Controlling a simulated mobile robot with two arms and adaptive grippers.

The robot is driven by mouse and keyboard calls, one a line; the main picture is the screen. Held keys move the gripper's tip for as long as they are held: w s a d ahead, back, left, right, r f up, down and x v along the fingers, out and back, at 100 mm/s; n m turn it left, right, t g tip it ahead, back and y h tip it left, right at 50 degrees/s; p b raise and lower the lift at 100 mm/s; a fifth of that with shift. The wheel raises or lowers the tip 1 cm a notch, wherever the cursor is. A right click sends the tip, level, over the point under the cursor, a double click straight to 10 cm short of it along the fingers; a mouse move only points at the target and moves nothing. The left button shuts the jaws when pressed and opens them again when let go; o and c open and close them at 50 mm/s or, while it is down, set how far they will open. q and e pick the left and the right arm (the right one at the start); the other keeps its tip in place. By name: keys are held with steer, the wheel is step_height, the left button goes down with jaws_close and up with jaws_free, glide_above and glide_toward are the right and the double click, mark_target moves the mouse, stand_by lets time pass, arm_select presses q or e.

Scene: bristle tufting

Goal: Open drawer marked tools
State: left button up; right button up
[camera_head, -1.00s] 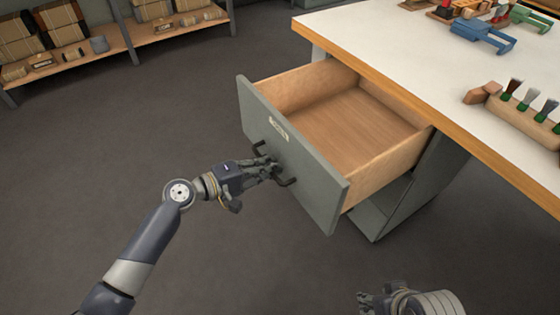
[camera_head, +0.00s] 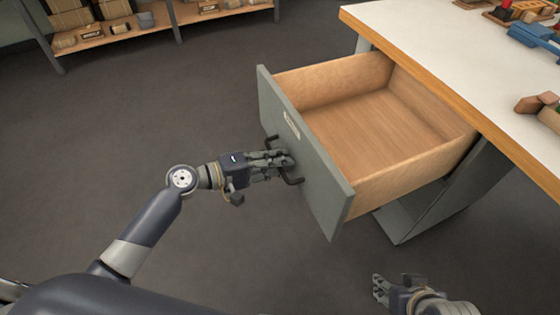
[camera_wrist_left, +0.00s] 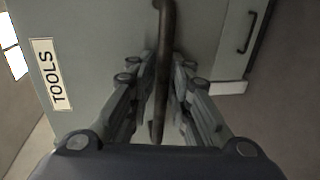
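The grey drawer (camera_head: 318,170) stands pulled well out from under the workbench, and its wooden inside (camera_head: 385,130) is empty. Its front carries a label (camera_head: 292,125), which reads TOOLS in the left wrist view (camera_wrist_left: 51,75). My left gripper (camera_head: 283,160) is at the dark bar handle (camera_head: 296,181) on the drawer front. In the left wrist view the handle (camera_wrist_left: 162,80) runs between the two fingers, which close in on it from both sides. My right gripper (camera_head: 378,290) is low in the head view, apart from the drawer, its fingers spread and empty.
The white-topped workbench (camera_head: 440,60) with a wooden edge stands at right, with tools and blocks on it. A shelf (camera_head: 205,14) with parcels stands at the back left. Another handle (camera_wrist_left: 254,32) shows in the left wrist view. The floor (camera_head: 130,120) at left is clear.

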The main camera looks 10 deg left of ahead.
arm_select(q)
steer(key=shift+s+a, duration=0.15)
steer(key=shift+a, duration=0.1)
steer(key=v, duration=1.1)
steer(key=shift+a, duration=0.15)
steer(key=shift+s, duration=0.15)
